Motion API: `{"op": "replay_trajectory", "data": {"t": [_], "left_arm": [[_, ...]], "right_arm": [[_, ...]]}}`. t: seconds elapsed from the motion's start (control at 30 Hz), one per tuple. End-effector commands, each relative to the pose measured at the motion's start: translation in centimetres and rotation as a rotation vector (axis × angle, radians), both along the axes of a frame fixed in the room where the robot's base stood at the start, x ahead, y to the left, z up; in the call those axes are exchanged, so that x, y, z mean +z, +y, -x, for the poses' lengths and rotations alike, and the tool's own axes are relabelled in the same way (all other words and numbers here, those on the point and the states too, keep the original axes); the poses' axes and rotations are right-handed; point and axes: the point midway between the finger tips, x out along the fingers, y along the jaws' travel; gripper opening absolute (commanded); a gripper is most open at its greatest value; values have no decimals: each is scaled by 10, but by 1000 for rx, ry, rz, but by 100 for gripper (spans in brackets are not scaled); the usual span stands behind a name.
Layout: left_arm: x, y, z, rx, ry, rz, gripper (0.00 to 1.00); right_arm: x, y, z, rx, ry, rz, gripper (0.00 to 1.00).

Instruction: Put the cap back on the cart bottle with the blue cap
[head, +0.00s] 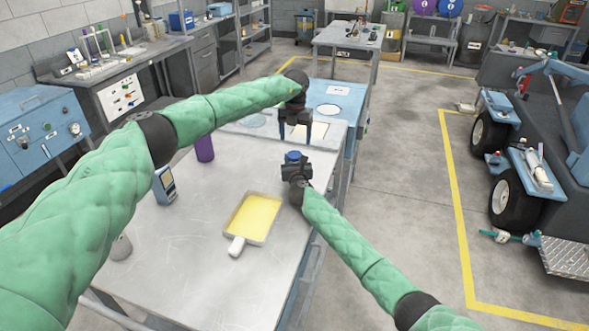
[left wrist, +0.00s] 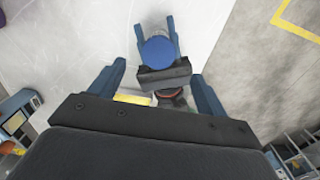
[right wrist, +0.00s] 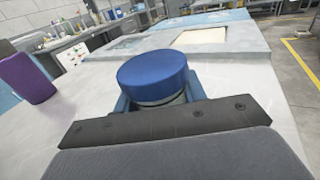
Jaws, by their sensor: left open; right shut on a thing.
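A blue cap (head: 292,156) tops a small pale bottle that my right gripper (head: 297,170) is shut on, over the right edge of the metal cart top. In the right wrist view the blue cap (right wrist: 153,75) looks level, with a pale band under it; most of the bottle is hidden by the gripper. I cannot tell how tightly the cap sits. My left gripper (head: 294,130) is open and empty, pointing down just behind and above the cap. In the left wrist view the cap (left wrist: 158,51) lies beyond its open fingers, apart from them.
The metal top (head: 185,265) holds a yellow-lined tray (head: 254,219), a blue handheld meter (head: 165,185), a purple bottle (head: 204,148) and a grey cup (head: 121,247). A raised panel (head: 312,131) lies behind my grippers.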

Motion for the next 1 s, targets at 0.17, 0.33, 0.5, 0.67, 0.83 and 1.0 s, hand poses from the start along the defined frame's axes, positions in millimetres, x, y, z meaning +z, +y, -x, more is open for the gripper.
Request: {"op": "replay_trajectory", "data": {"t": [0.17, 0.33, 0.5, 0.67, 0.83, 1.0], "left_arm": [[-20, -1, 1, 0, 2, 0, 76], [-44, -1, 1, -1, 2, -1, 76], [-64, 0, 0, -1, 1, 0, 76], [-72, 0, 0, 0, 0, 0, 76], [-73, 0, 0, -1, 0, 0, 76], [-73, 0, 0, -1, 0, 0, 56]], "right_arm": [[0, 0, 0, 0, 0, 0, 0], [0, 0, 0, 0, 0, 0, 0], [0, 0, 0, 0, 0, 0, 0], [0, 0, 0, 0, 0, 0, 0], [0, 0, 0, 0, 0, 0, 0], [0, 0, 0, 0, 0, 0, 0]]}}
